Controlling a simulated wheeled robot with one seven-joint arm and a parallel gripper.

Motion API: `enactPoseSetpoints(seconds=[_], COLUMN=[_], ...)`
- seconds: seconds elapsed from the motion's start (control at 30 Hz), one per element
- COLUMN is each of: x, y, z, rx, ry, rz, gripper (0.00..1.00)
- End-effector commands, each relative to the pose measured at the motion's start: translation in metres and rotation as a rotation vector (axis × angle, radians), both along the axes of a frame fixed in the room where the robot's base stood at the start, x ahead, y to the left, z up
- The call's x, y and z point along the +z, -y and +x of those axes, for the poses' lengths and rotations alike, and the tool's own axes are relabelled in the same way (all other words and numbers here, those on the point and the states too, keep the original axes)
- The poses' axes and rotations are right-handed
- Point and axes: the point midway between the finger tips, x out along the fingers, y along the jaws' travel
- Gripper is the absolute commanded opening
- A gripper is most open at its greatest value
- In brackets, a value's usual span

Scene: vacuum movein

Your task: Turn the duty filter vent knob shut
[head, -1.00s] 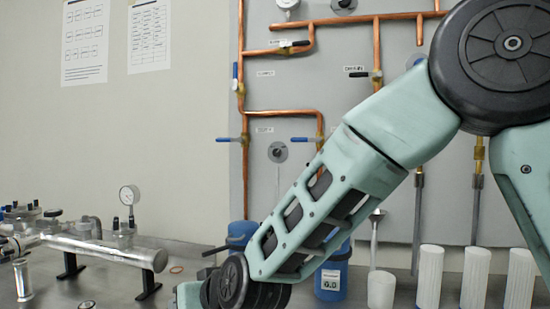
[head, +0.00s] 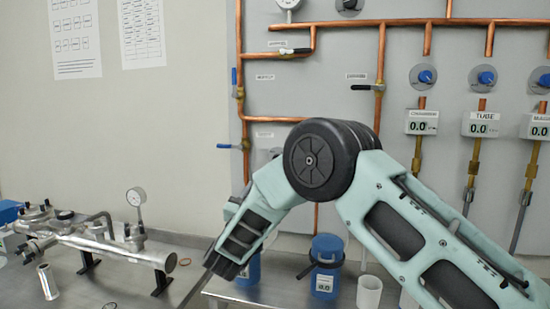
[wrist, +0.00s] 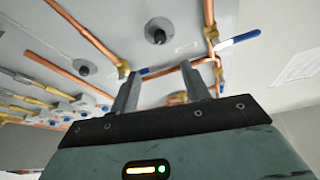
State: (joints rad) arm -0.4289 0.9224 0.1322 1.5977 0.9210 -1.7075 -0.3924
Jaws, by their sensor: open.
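In the wrist view my gripper (wrist: 162,76) is open, its two grey fingers apart with nothing held between them. Beyond the fingertips is the grey wall panel, with a dark round knob (wrist: 157,36) on a pale disc. A second dark knob (wrist: 82,68) sits further left. In the head view a dark knob (head: 348,4) is at the panel's top edge. I cannot read which knob is the duty filter vent. The lower knob seen earlier in the head view is now mostly behind my arm. My fingers cannot be made out in the head view.
Copper pipes (head: 309,55) cross the panel. A blue-handled valve (head: 230,147) stands out at left, and blue levers (wrist: 240,38) lie near my fingers. Blue canisters (head: 326,283) and a white cup (head: 369,292) stand on the bench. Metal vacuum piping (head: 115,247) lies at left.

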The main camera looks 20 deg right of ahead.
Motion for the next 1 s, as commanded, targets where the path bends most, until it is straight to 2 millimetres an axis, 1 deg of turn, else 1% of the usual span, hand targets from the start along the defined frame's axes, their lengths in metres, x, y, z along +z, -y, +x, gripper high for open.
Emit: enactPoseSetpoints(seconds=[0.03,0.1,0.4,0.6,0.8,1.0], x=[0.007,0.013,0.037,0.050,0.056,0.056], y=[0.006,0.014,0.047,0.065,0.076,0.079], z=[0.007,0.019,0.067,0.094,0.110,0.115], rx=[-0.002,-0.003,-0.001,0.002,0.002,0.004], ry=[0.002,0.001,0.000,0.000,0.000,-0.001], rz=[0.000,0.002,0.000,0.000,0.000,0.000], gripper=[0.47,0.47,0.47,0.47,0.47,0.47])
